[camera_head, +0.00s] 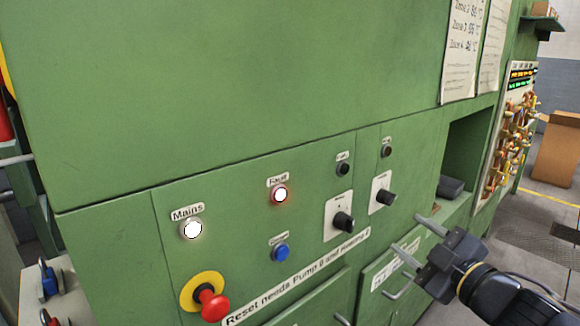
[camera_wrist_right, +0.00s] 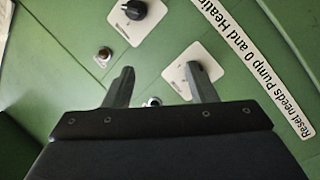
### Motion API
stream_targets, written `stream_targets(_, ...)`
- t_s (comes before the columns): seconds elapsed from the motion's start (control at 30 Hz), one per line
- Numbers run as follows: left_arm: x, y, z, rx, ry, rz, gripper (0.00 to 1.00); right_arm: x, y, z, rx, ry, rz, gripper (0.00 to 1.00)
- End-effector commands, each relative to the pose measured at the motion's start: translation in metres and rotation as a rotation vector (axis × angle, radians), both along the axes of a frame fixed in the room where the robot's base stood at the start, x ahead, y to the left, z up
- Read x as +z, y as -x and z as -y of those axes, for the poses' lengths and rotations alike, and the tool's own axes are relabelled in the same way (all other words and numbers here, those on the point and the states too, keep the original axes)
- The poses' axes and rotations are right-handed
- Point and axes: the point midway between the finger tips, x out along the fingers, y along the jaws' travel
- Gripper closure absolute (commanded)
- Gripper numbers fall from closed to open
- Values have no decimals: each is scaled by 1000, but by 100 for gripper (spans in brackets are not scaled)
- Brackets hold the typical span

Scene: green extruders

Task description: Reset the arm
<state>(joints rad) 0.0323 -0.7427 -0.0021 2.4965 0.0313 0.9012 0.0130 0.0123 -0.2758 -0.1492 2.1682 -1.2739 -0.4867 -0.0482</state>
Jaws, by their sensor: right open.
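My right gripper (camera_head: 414,239) comes in from the lower right in the head view. Its two fingers are spread and nothing is between them. They stand in front of the green panel, to the lower right of the black rotary knobs (camera_head: 343,222). In the right wrist view the open gripper (camera_wrist_right: 160,70) points at the panel. One finger there overlaps a white knob plate (camera_wrist_right: 181,82), and that plate's knob is mostly hidden. I cannot tell whether a finger touches the panel. My left gripper is not in view.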

Motion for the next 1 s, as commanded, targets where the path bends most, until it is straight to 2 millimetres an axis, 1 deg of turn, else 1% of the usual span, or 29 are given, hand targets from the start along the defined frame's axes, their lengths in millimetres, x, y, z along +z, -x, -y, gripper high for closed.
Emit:
stream_targets(0.03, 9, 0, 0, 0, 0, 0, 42, 3, 9, 19, -121, -88, -66, 49)
stream_targets(0.07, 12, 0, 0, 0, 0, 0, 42, -2, 15, 30, -194, -149, -121, 49)
stream_targets(0.1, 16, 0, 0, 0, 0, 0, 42, -12, 26, 42, -288, -236, -204, 49)
stream_targets(0.13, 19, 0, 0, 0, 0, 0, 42, -23, 37, 49, -350, -302, -274, 49)
stream_targets(0.17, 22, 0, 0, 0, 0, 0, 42, -34, 48, 52, -406, -367, -346, 49)
stream_targets(0.2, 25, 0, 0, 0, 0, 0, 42, -51, 66, 54, -471, -454, -451, 49)
stream_targets(0.27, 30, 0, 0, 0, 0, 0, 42, -76, 96, 47, -545, -576, -617, 49)
stream_targets(0.3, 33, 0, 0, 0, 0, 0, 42, -92, 116, 38, -577, -650, -726, 49)
stream_targets(0.33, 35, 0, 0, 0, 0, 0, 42, -102, 131, 30, -594, -700, -807, 49)
stream_targets(0.4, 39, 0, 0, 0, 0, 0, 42, -120, 161, 8, -611, -791, -972, 49)
stream_targets(0.5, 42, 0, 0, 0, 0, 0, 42, -134, 194, -19, -606, -874, -1145, 49)
stream_targets(0.6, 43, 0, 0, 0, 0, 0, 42, -139, 213, -35, -593, -915, -1246, 49)
stream_targets(0.7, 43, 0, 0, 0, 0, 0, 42, -141, 220, -42, -586, -930, -1286, 49)
stream_targets(1.0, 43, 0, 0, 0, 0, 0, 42, -141, 220, -42, -586, -931, -1289, 49)
